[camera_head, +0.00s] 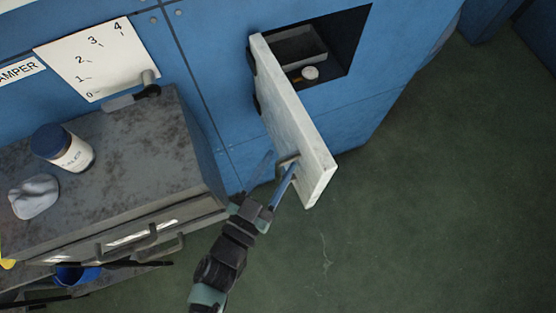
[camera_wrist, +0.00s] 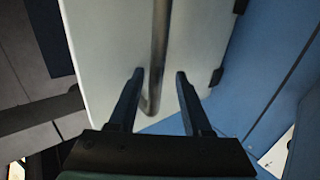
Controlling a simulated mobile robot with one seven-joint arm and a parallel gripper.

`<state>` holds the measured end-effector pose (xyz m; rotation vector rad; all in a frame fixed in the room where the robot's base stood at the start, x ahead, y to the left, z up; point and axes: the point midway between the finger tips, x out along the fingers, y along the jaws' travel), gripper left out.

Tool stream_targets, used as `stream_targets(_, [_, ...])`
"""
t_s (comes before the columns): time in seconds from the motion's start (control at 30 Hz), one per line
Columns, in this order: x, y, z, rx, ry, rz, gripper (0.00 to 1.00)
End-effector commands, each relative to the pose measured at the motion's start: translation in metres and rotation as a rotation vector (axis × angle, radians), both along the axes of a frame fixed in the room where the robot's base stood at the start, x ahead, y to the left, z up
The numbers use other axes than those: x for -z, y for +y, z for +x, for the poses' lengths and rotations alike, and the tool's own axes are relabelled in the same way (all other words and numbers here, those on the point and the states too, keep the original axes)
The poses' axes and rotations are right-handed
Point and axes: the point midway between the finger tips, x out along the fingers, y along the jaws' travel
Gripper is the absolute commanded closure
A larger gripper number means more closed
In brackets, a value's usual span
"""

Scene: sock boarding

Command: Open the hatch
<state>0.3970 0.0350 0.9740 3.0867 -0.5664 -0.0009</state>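The hatch is a thick pale door (camera_head: 288,115), swung well out from the blue wall. Its opening (camera_head: 345,55) shows a dark recess. In the wrist view, the door's pale face (camera_wrist: 105,55) fills the upper middle, with a grey bar handle (camera_wrist: 160,45) running down it. My gripper (camera_head: 288,172) is at the handle side near the door's free end. In the wrist view, my gripper (camera_wrist: 159,73) has its two fingers apart, with the handle's lower end between their tips, nearer the left one. No finger clearly presses on the bar.
Inside the recess are a dark tray (camera_head: 300,47) and a small round white item (camera_head: 310,73). A worn grey cabinet (camera_head: 130,150) at left carries a jar (camera_head: 70,155) and a grey lump (camera_head: 34,196). The green floor (camera_head: 430,200) at right is clear.

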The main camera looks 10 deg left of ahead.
Motion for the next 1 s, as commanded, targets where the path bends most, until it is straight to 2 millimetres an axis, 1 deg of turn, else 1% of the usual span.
stream_targets(0.27, [0.001,-0.002,-0.002,0.005,0.001,0.001,0.5])
stream_targets(0.37, [0.002,0.001,-0.007,0.005,0.001,0.002,0.5])
stream_targets(0.47, [0.003,0.006,-0.019,0.005,0.004,0.004,0.5])
stream_targets(0.8, [0.004,0.032,-0.086,0.002,0.004,0.003,0.5])
stream_targets(0.9, [0.003,0.038,-0.102,0.002,0.003,0.002,0.5])
stream_targets(1.0, [0.002,0.042,-0.113,0.003,0.002,0.002,0.5])
